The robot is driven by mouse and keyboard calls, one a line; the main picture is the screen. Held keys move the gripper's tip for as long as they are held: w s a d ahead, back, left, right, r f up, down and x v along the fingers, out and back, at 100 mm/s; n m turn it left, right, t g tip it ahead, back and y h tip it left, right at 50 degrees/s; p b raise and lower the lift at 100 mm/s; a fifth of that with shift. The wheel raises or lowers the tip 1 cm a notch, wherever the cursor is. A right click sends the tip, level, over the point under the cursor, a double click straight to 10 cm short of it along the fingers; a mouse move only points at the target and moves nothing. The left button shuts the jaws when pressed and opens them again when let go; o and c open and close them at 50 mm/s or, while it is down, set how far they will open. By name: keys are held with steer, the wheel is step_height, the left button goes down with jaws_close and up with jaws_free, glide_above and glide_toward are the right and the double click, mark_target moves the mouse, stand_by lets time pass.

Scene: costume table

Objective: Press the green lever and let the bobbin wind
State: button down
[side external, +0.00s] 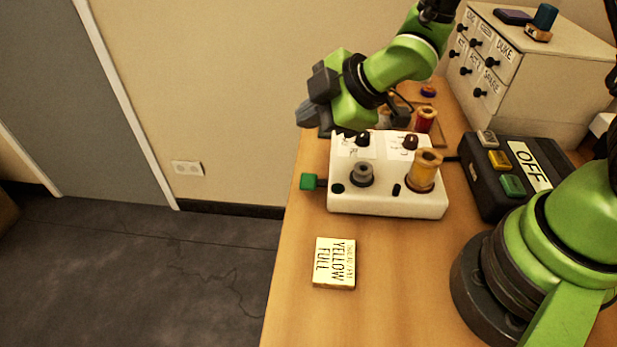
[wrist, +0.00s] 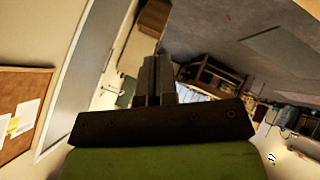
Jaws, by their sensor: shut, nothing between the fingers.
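The white bobbin winder (side external: 388,203) stands on the wooden table. Its green lever (side external: 308,182) sticks out from the left side. A grey bobbin (side external: 362,174) sits on the winder's front left, and a yellow thread spool (side external: 426,170) stands at its front right. My gripper (side external: 305,116) is above and behind the winder's left end, pointing left and apart from the lever. In the wrist view its fingers (wrist: 154,80) are together with nothing between them. No winder or lever shows in the wrist view.
A black box (side external: 473,188) with yellow and green buttons and an "OFF" label stands right of the winder. A card reading "YELLOW FULL" (side external: 334,262) lies in front. A drawer cabinet (side external: 540,75) and red spool (side external: 426,118) are behind. The table's front left is clear.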

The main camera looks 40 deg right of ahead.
mark_target(309, 182)
steer(key=shift+a+f, duration=0.2)
steer(key=shift+f, duration=0.05)
steer(key=shift+f, duration=0.1)
steer(key=shift+f, duration=4.3)
steer(key=shift+f, duration=0.4)
